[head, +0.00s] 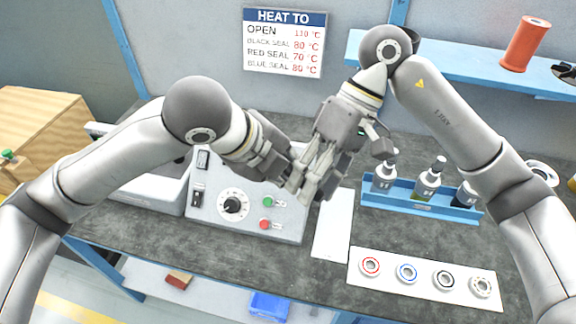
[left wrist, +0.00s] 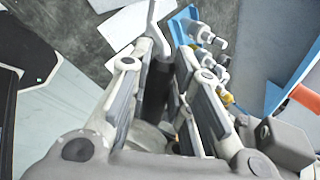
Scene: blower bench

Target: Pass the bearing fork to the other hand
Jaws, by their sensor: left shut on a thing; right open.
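My left gripper (head: 284,168) reaches in from the left above the control box and is shut on the bearing fork. In the left wrist view its fingers (left wrist: 166,60) lie either side of the fork (left wrist: 156,88), whose dark handle runs between them; a pale bent end shows past the fingertips. In the head view the fork is mostly hidden by the grippers. My right gripper (head: 316,178) is open and points down, right beside the left gripper and overlapping it in the picture. I cannot tell whether it touches the fork.
The control box (head: 280,224) with knob and buttons stands below the grippers. A white plate (head: 332,236) lies right of it. A strip with several ringed seals (head: 425,285) lies at the front right. A blue rack (head: 410,202) holds bottles. A blue shelf (head: 470,68) carries an orange spool (head: 525,44).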

